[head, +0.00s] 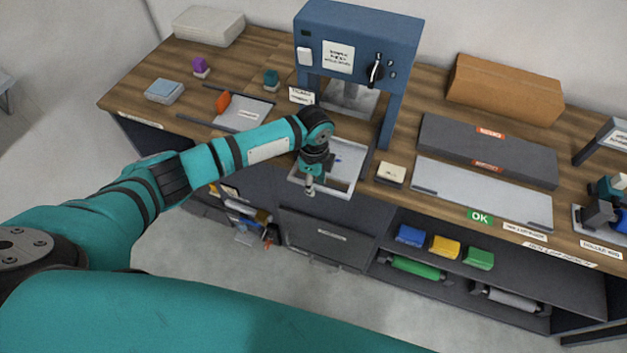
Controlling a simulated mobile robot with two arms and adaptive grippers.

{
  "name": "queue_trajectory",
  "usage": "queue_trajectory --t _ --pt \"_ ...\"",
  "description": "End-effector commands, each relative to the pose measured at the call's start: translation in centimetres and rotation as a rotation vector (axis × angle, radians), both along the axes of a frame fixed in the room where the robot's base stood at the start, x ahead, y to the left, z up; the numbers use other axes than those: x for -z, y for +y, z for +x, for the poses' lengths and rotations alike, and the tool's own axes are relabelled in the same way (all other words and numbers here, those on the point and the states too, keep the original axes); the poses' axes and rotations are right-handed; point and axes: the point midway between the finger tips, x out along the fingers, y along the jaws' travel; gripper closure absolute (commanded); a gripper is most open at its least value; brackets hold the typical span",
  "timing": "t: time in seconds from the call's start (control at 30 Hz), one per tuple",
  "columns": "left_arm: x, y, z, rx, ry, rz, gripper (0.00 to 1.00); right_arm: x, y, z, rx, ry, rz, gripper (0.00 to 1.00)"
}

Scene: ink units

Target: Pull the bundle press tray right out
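The blue bundle press (345,38) stands at the back middle of the bench. Its pale tray (353,170) sticks out at the front, in front of the press's legs and over the bench's front edge. My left gripper (310,188) points down at the front left part of the tray, by its front rim. The fingertips look small and close together; whether they grip the rim or a handle there is not clear. The arm and wrist hide the tray's left side. My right gripper does not show.
A cream block (391,173) sits just right of the tray. A dark grey slab (480,150) and a pale panel (480,190) lie farther right, before a cardboard box (505,88). Left are a grey plate (243,113) and an orange piece (223,101). Floor (225,285) before the bench looks clear.

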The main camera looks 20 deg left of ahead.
Motion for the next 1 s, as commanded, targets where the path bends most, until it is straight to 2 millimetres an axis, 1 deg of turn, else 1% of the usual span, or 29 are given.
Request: queue_trajectory --t 0.2,0.27,0.37,0.47,0.7,0.8,0.9,1.0 --pt "-0.1 0.0 0.1 -0.001 -0.003 0.0 0.65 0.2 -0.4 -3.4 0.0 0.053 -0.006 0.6" --pt "-0.3 0.0 0.2 -0.001 -0.004 0.0 0.65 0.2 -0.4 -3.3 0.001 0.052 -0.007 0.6" --pt "-1.3 0.0 0.2 -0.001 -0.005 -0.001 0.65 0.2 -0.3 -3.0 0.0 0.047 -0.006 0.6" --pt "-3.1 0.1 0.2 0.0 -0.006 -0.001 0.65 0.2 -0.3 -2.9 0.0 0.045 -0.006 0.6" --pt "-8.2 0.0 0.3 0.0 -0.005 0.0 0.65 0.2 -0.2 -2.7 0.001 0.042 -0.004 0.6" --pt "-9.9 0.0 0.3 -0.001 -0.004 -0.001 0.65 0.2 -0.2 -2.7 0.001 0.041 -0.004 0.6" --pt "-11.1 0.0 0.3 0.0 -0.003 0.0 0.65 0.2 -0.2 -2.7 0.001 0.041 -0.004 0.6" --pt "-11.8 0.0 0.2 0.0 -0.001 0.001 0.65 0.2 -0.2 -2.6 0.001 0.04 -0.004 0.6"
